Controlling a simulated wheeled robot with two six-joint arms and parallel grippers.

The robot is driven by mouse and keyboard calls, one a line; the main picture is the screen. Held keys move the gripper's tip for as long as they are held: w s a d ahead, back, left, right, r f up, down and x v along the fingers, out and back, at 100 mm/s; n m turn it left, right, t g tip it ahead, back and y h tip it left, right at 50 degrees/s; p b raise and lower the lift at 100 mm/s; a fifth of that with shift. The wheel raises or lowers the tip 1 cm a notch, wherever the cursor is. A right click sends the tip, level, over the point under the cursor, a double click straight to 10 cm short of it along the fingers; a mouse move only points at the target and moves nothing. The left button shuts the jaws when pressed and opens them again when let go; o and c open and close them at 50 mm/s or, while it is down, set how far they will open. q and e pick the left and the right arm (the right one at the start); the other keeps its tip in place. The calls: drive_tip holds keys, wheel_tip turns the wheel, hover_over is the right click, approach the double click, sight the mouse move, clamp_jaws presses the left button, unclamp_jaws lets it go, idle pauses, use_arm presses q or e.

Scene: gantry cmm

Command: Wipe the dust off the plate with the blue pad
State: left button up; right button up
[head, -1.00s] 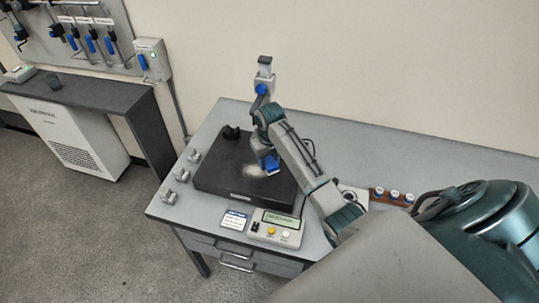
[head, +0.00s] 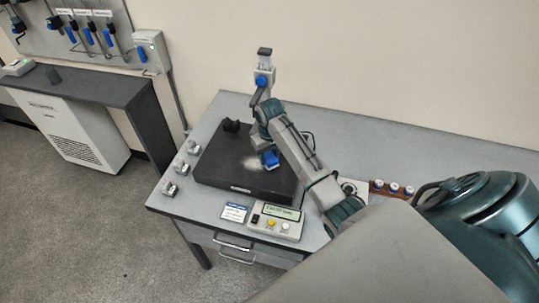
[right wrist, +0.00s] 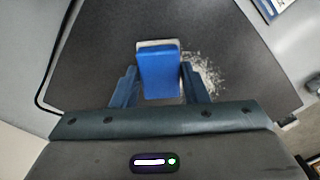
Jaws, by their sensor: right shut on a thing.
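The plate (head: 222,166) is a dark, thick slab on the grey bench. A pale patch of dust (head: 251,162) lies near its middle; in the right wrist view, whitish specks (right wrist: 210,76) lie to the right of the pad. The blue pad (head: 270,159) is at the plate's surface, beside the dust; I cannot tell how firmly it touches. My right gripper (right wrist: 160,88) is shut on the blue pad (right wrist: 159,70), with a finger on each side. My right arm hides part of the plate's right side. My left gripper is not in view.
A control box (head: 277,222) and a small card (head: 234,212) lie in front of the plate. Several small metal blocks (head: 182,167) stand along the bench's left edge. A dark knob-like part (head: 231,126) sits at the plate's back left corner. White-capped items (head: 393,187) stand at right.

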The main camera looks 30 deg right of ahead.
drive_tip(key=shift+f, duration=0.9)
